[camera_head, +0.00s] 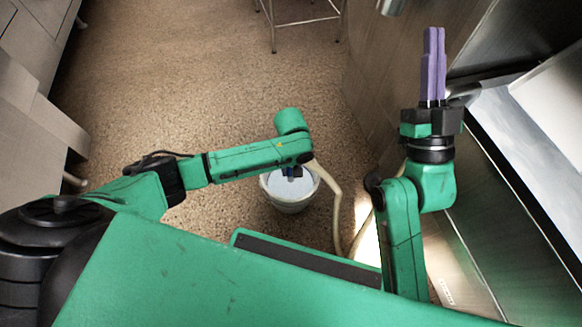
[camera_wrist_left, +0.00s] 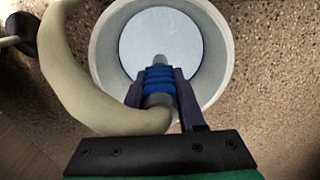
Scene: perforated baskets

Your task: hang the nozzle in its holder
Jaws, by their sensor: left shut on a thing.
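The nozzle (camera_wrist_left: 160,80) has a blue ribbed grip and a grey tip; a thick beige hose (camera_wrist_left: 62,75) joins its near end. In the left wrist view my left gripper (camera_wrist_left: 158,75) is shut on the blue grip, with a purple finger on each side. The nozzle's tip is over the opening of a white bucket. In the head view the arm's end hides most of the nozzle; only a little blue (camera_head: 292,172) shows over the bucket. My right gripper (camera_head: 434,45) is raised at the right, its purple fingers together and empty. I cannot make out the holder for certain.
The white bucket (camera_head: 290,206) of pale liquid stands on the speckled floor. The hose (camera_head: 328,190) runs down right of it. A metal panel and counter (camera_head: 500,160) line the right. Cabinets (camera_head: 35,120) stand left, a metal rack (camera_head: 303,22) at the back. The middle floor is clear.

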